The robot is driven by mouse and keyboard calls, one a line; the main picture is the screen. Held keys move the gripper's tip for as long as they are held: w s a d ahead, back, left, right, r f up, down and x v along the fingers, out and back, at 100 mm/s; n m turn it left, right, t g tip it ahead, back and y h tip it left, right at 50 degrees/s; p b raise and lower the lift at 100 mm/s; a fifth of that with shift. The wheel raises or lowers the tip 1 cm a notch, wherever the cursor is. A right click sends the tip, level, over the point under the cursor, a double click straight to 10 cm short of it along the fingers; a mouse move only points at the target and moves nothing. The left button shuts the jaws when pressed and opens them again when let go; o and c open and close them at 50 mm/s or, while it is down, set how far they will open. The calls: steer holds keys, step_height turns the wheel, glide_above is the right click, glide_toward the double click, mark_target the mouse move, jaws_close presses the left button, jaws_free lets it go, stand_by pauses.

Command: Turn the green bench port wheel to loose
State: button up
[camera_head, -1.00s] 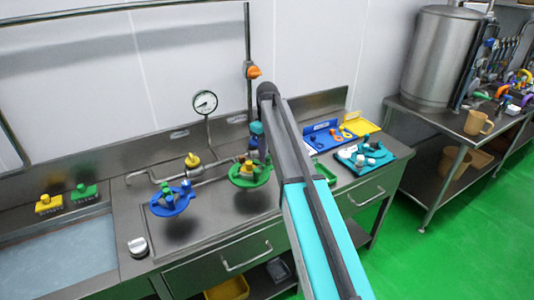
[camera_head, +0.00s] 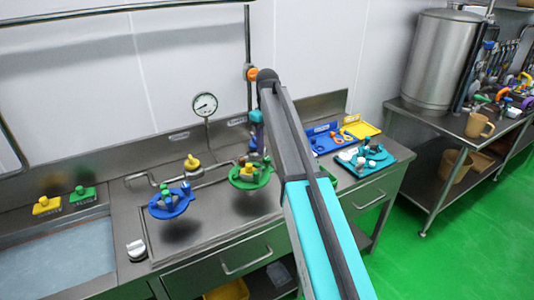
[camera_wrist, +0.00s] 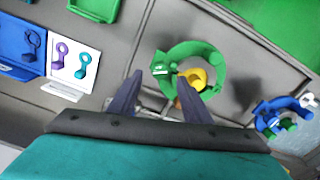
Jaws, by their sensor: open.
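The green wheel (camera_head: 237,180) is a round ring with a yellow hub on the steel bench, right of the blue wheel (camera_head: 168,209). In the wrist view the green wheel (camera_wrist: 216,62) lies just beyond my fingertips, with its yellow hub (camera_wrist: 196,79) and a small labelled tag on its rim. My gripper (camera_wrist: 160,78) is open and empty, with the right finger overlapping the near edge of the wheel in the picture. I cannot tell if it touches. In the head view my gripper (camera_head: 256,143) hangs above the green wheel, partly lost behind the arm.
A yellow valve (camera_head: 192,163) and a pressure gauge (camera_head: 205,104) stand behind the wheels. An orange knob (camera_head: 251,73) sits on the upright pipe close to my arm. Blue (camera_head: 322,130), yellow (camera_head: 368,128) and teal (camera_head: 376,170) trays lie to the right. A sink (camera_head: 60,250) is at left.

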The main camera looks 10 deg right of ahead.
mark_target(267, 158)
step_height(267, 158, up, 9)
steer(key=b, duration=0.1)
steer(key=shift+b, duration=0.4)
steer(key=shift+f, duration=0.1)
stand_by(0.3)
